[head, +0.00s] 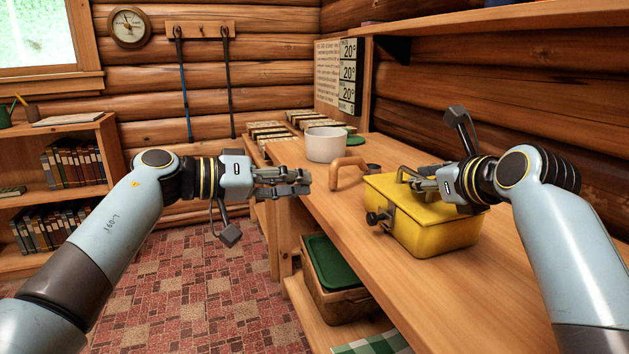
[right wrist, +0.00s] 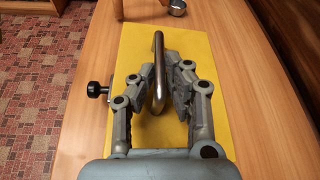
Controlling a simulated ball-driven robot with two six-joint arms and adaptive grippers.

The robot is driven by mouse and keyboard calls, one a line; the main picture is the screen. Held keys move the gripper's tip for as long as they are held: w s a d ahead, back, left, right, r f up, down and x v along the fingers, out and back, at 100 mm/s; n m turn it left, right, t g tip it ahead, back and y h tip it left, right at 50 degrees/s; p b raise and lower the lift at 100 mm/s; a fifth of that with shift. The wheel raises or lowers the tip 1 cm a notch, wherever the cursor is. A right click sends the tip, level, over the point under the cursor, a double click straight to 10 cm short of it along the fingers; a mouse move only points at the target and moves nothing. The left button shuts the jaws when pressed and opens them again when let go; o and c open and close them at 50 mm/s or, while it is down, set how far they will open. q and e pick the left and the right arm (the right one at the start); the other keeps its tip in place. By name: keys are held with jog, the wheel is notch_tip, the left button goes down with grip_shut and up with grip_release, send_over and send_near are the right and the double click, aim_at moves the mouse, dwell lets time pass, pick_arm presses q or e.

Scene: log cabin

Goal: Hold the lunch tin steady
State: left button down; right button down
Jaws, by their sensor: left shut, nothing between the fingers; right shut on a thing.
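The yellow lunch tin (head: 432,230) stands upright on the wooden bench, its lid down, with a dark knob (head: 377,219) on its front side. Its top fills the middle of the right wrist view (right wrist: 189,45). My right gripper (head: 413,178) is over the lid, shut on the tin's metal handle (right wrist: 159,62), with a finger on each side of the bar. My left gripper (head: 308,182) is shut and empty, in the air left of the bench edge, apart from the tin.
On the wooden bench (head: 345,215), a brown wooden handle (head: 347,167) and a white pot (head: 326,144) stand behind the tin. Several small boxes lie at the far end. A crate with a green lid (head: 332,262) sits below. Floor at left is clear.

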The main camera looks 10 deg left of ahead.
dwell(0.3)
jog(key=c, duration=1.5)
grip_release()
jog(key=shift+c, duration=0.2)
jog(key=shift+o, duration=1.3)
jog(key=shift+f, duration=0.1)
jog(key=shift+s+d, duration=0.1)
jog(key=shift+s, duration=0.05)
